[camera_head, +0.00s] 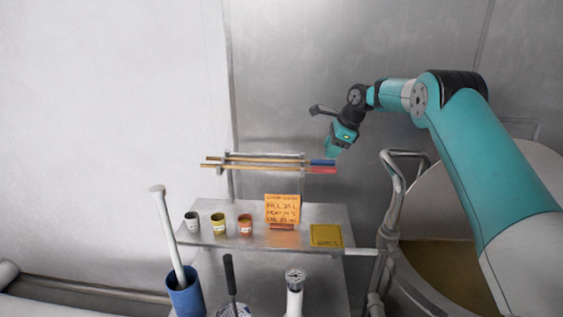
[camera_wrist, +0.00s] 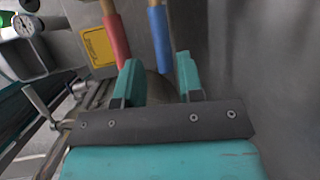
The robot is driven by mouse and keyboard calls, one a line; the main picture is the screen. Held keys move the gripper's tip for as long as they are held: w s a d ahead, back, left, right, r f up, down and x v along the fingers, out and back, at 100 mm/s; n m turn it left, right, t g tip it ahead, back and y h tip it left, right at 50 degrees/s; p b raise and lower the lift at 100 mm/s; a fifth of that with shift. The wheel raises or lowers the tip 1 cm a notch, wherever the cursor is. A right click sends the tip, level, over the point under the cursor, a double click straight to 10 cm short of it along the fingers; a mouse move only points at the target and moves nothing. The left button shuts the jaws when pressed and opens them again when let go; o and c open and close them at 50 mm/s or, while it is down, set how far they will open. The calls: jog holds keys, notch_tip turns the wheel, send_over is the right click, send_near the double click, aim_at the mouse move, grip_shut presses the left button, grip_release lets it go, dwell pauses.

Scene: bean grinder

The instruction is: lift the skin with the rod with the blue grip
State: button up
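The rod with the blue grip (camera_head: 322,162) lies level on a wall rack, just behind a similar rod with a red grip (camera_head: 323,170). My gripper (camera_head: 340,141) is just above and right of the grip ends. In the wrist view the fingers (camera_wrist: 158,76) stand apart with nothing clasped between them. There the end of the blue grip (camera_wrist: 159,38) shows between and beyond the fingertips, and the red grip (camera_wrist: 117,40) lies to its left. A large round vat (camera_head: 435,262) at the right has a brownish-yellow surface; I cannot make out a separate skin on it.
A metal shelf (camera_head: 300,245) below the rods holds several small cups, an orange note (camera_head: 283,209) and a yellow square (camera_head: 326,235). A bent metal pipe (camera_head: 393,190) stands between shelf and vat. A blue container (camera_head: 186,295) with a white pole is front left.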

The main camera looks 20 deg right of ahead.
aim_at(313, 162)
jog(key=p+x, duration=0.1)
jog(key=x, duration=0.1)
jog(key=p+x, duration=0.1)
jog(key=shift+w+a+f, duration=0.2)
jog(key=shift+w+a, duration=0.1)
jog(key=shift+w+f, duration=0.15)
jog(key=shift+f, duration=0.4)
grip_shut()
